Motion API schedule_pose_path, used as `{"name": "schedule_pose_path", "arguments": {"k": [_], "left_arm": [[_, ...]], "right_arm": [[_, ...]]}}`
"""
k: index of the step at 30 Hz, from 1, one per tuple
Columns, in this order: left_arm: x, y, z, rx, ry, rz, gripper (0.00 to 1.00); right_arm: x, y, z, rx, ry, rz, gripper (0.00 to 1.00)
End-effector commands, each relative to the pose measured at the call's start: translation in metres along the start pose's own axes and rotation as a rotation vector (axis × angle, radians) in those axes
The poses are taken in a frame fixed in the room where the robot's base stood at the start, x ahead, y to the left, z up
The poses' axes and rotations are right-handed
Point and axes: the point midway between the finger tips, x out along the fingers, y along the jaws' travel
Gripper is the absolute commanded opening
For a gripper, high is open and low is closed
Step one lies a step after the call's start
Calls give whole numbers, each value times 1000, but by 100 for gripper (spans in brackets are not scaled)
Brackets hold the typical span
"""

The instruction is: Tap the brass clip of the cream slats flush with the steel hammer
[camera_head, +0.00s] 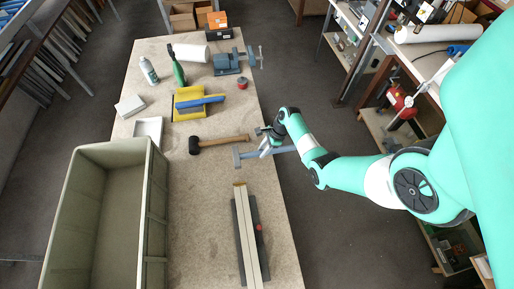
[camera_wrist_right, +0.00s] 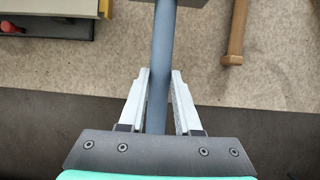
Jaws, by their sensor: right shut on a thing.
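My right gripper (camera_head: 266,146) is shut on the blue-grey handle of the steel hammer (camera_head: 238,157). In the right wrist view the fingers (camera_wrist_right: 160,78) sit on both sides of the handle (camera_wrist_right: 163,45), and part of the hammer's head shows at the top edge. The cream slats (camera_head: 252,240) lie lengthwise in a dark holder near the front of the table, apart from the hammer. The brass clip (camera_head: 240,184) is at their far end, a little nearer the front than the hammer head. It also shows in the wrist view (camera_wrist_right: 106,8). My left gripper is out of view.
A black mallet (camera_head: 195,146) with a wooden handle lies left of the hammer. A large green-grey crate (camera_head: 72,190) stands at the left. A yellow tray (camera_head: 184,94), a vise (camera_head: 230,63) and bottles are farther back. A red knob (camera_head: 259,227) sits beside the slats.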

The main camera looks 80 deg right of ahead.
Motion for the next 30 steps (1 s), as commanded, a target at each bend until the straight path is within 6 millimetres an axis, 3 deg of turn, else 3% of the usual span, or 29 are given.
{"name": "schedule_pose_path", "arguments": {"k": [1, 8, 22, 30], "left_arm": [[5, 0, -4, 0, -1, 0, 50], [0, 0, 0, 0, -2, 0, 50], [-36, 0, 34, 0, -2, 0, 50], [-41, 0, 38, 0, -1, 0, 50]], "right_arm": [[-7, -2, 2, 3, -3, -6, 0], [-2, -2, -2, 6, -2, -5, 0], [52, 14, -24, 5, -2, -6, 0], [60, 18, -27, 5, -2, -6, 0]]}}
